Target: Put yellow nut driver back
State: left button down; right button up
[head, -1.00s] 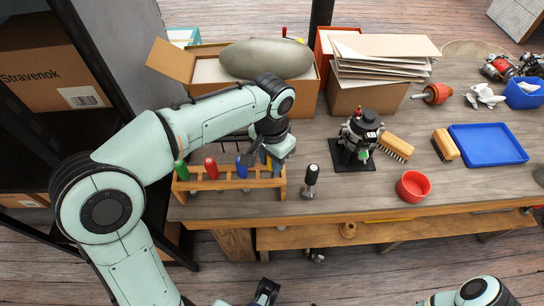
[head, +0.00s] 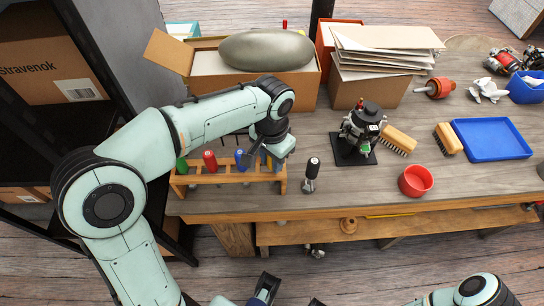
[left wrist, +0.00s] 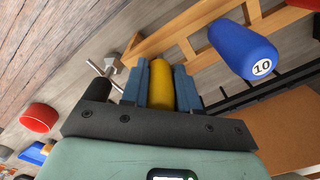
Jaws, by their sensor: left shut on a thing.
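The yellow nut driver (left wrist: 161,84) is between the blue-grey fingers of my left gripper (left wrist: 160,85) in the left wrist view. The gripper is shut on its handle. In the head view my left gripper (head: 265,160) is over the right end of the wooden tool rack (head: 230,178) and largely hides the driver. I cannot tell whether the driver's shaft is in a rack slot. Green (head: 182,166), red (head: 210,161) and blue (head: 241,160) handled drivers stand in the rack. Dark fingertip-like parts at the bottom of the head view may be my right gripper (head: 290,294); its state is unclear.
A black-handled tool (head: 311,174) stands just right of the rack. Further right are an alternator on a black stand (head: 360,132), a red bowl (head: 415,180), brushes and a blue tray (head: 491,139). An open cardboard box (head: 305,84) stands behind the rack.

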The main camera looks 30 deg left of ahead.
pick_arm(q)
jog(key=c, duration=0.8)
grip_release()
pick_arm(e)
jog(key=shift+w, duration=0.1)
pick_arm(q)
notch_tip(320, 180, up, 13)
jog(key=p, duration=0.3)
jog(key=shift+r, duration=0.15)
notch_tip(320, 180, up, 4)
jog(key=p, duration=0.4)
jog(key=shift+r, duration=0.1)
pick_arm(e)
notch_tip(320, 180, up, 8)
jog(key=w, duration=0.2)
jog(key=shift+f, duration=0.25)
